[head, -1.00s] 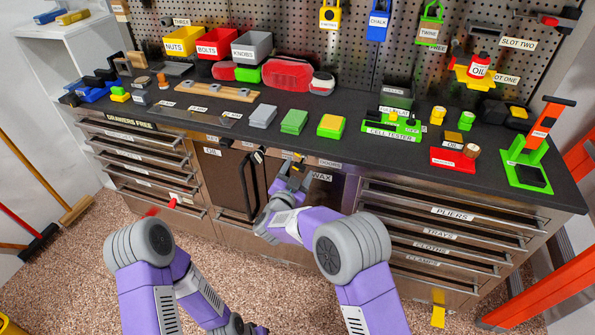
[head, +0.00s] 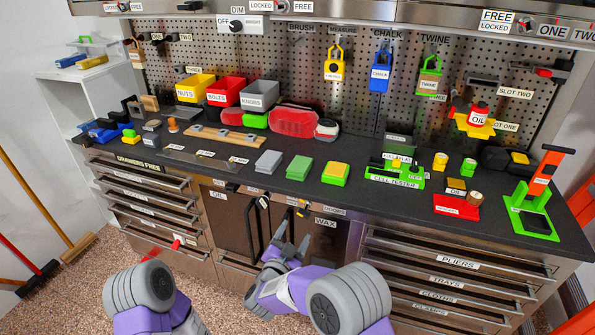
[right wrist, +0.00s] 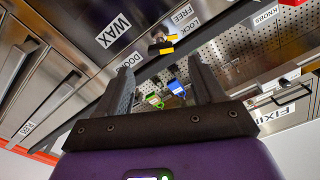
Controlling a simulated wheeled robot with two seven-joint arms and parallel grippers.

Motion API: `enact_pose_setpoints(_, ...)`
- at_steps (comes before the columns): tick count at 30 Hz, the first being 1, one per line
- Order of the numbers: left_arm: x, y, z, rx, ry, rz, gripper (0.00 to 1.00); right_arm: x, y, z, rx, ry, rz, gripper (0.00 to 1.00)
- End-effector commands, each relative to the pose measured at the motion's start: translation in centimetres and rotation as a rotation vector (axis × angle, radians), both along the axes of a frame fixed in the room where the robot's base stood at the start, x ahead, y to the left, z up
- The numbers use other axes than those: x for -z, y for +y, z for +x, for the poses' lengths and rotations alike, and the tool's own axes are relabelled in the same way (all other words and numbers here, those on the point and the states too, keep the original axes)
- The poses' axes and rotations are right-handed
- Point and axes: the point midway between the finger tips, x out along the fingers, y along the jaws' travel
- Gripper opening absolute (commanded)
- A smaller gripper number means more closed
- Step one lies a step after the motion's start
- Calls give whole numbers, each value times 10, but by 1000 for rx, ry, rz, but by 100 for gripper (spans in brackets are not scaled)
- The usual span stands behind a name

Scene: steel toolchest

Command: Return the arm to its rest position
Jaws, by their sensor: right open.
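My right arm, purple and grey, reaches up from the bottom of the head view. Its right gripper (head: 293,238) is in front of the cabinet doors below the worktop, left of the WAX label (head: 326,223). In the right wrist view the dark fingers of the right gripper (right wrist: 163,82) stand wide apart with nothing between them. A small black and yellow catch (right wrist: 161,46) shows beyond the fingertips, apart from them.
The dark worktop (head: 225,166) above the gripper carries bins, blocks and a green cell tester (head: 394,181). Drawer fronts with bar handles flank the doors, including the PLIERS drawer (head: 458,262). Brooms lean at the far left. Speckled floor shows at lower left.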

Motion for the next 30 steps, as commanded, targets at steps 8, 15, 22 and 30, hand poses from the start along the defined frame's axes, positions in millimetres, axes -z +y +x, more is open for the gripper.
enact_pose_setpoints(8, -16, 0, 0, 0, 0, 0, 43, 69, -42, 0, -118, 244, -18, 68)
enact_pose_setpoints(15, -42, 0, 0, 0, 0, 0, 43, 200, -103, -102, -377, 817, 72, 68)
enact_pose_setpoints(22, -60, 0, 0, 0, 0, 0, 43, 242, -123, -249, -584, 1262, 243, 68)
enact_pose_setpoints(30, -65, 0, 0, 0, 0, 0, 43, 239, -123, -323, -693, 1448, 339, 68)
